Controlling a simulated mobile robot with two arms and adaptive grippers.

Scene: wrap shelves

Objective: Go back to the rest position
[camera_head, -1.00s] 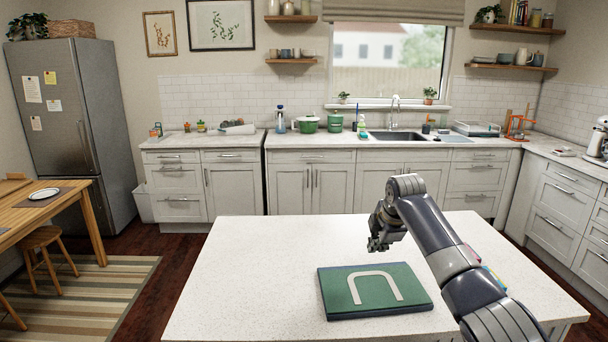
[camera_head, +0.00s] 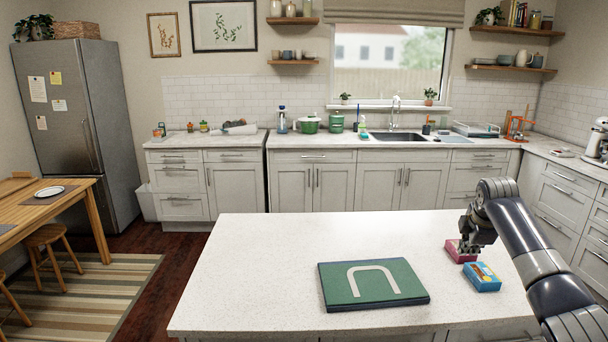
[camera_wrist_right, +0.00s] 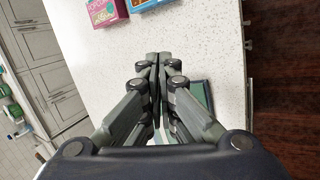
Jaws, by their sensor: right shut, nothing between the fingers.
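My right gripper (camera_head: 470,246) is above the right part of the white island counter, near two small boxes. In the right wrist view its fingers (camera_wrist_right: 158,62) are together with nothing between them. My left gripper is not in view.
The island counter (camera_head: 250,265) carries a green board (camera_head: 338,288) with a pale arch shape, a pink box (camera_head: 455,252) and a blue box (camera_head: 482,278). The boxes also show at the top of the right wrist view. The counter's left part is clear. Cabinets and a sink (camera_head: 398,137) stand behind.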

